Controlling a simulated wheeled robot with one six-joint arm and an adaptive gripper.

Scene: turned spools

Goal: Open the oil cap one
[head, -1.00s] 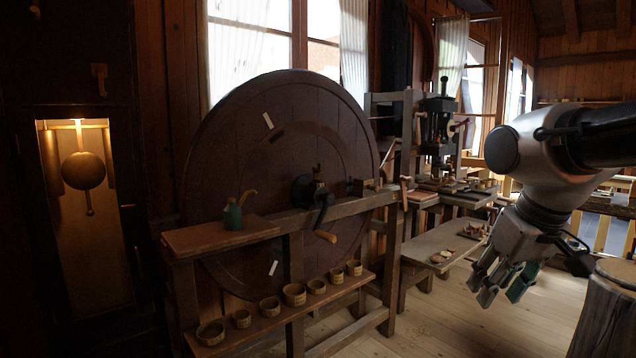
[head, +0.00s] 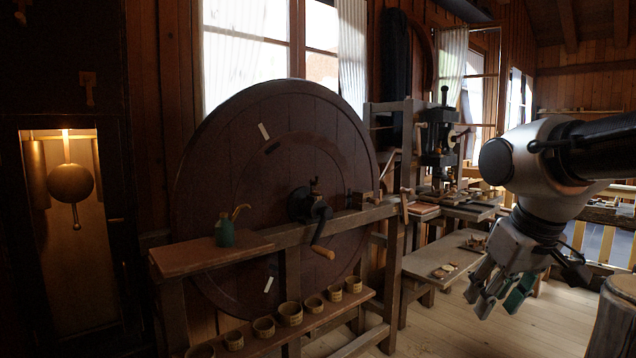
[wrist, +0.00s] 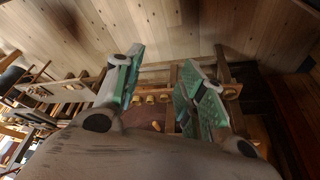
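A green oil can (head: 225,234) with a brass spout stands on the left end of the wooden bench frame in the head view. A dark metal bearing with a crank (head: 310,205) sits at the middle of the big wooden wheel (head: 255,150). A small upright piece tops this bearing. It is too small to tell whether it is the oil cap, or whether it is open. My gripper (head: 497,292) hangs at the right of the head view, far from the wheel and can. In the wrist view my gripper (wrist: 165,80) has its fingers wide apart with nothing between them.
Several small wooden tubs (head: 290,314) line the low shelf below the wheel. A dark press (head: 438,135) and low benches (head: 440,262) stand behind. A log stump (head: 612,315) is at the right edge. Floor (head: 450,330) is clear between the frame and stump.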

